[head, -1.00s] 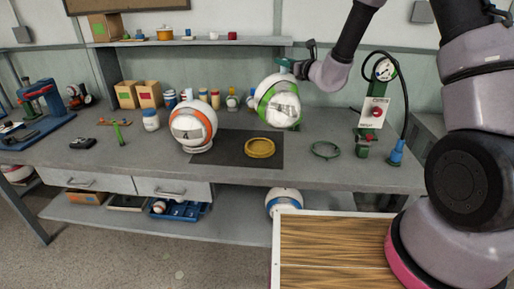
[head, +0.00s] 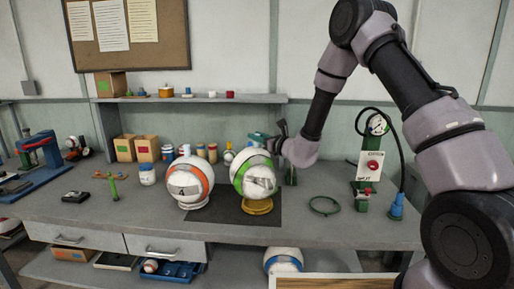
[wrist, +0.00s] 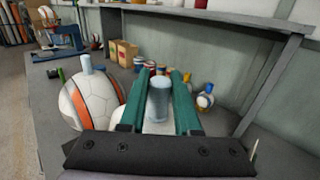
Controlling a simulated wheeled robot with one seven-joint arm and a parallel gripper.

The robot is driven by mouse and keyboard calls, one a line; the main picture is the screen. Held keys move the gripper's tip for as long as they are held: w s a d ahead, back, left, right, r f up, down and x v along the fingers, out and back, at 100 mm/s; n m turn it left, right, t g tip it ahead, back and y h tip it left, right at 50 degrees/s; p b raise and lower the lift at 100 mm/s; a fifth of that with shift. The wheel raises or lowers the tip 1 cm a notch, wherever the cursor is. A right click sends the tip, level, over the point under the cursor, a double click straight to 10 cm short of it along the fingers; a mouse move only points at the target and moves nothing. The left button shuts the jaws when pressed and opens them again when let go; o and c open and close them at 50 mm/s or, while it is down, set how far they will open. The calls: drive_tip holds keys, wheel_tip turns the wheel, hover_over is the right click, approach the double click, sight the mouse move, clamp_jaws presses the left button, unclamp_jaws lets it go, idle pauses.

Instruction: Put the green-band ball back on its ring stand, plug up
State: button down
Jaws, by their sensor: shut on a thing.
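The white ball with the green band (head: 258,178) is over the yellow ring stand (head: 257,207) on the dark mat. Its underside overlaps the ring in the picture; I cannot tell whether it bears on it. My gripper (head: 268,146) reaches in from the right at the ball's top. In the wrist view its green fingers (wrist: 160,92) are shut on the pale, bluish plug (wrist: 159,100), which points up. The top of the ball shows white just below the plug, and my gripper's body hides most of it.
A ball with an orange band (head: 188,183) stands close on the left. An empty green ring (head: 324,206) lies to the right, before a gauge pump (head: 371,165). Several bottles and boxes (head: 147,148) line the back under a shelf (head: 200,98).

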sight(259, 146)
drive_tip(key=shift+f, duration=1.55)
drive_tip(key=shift+f, duration=0.35)
drive_tip(key=c, duration=0.6)
unclamp_jaws()
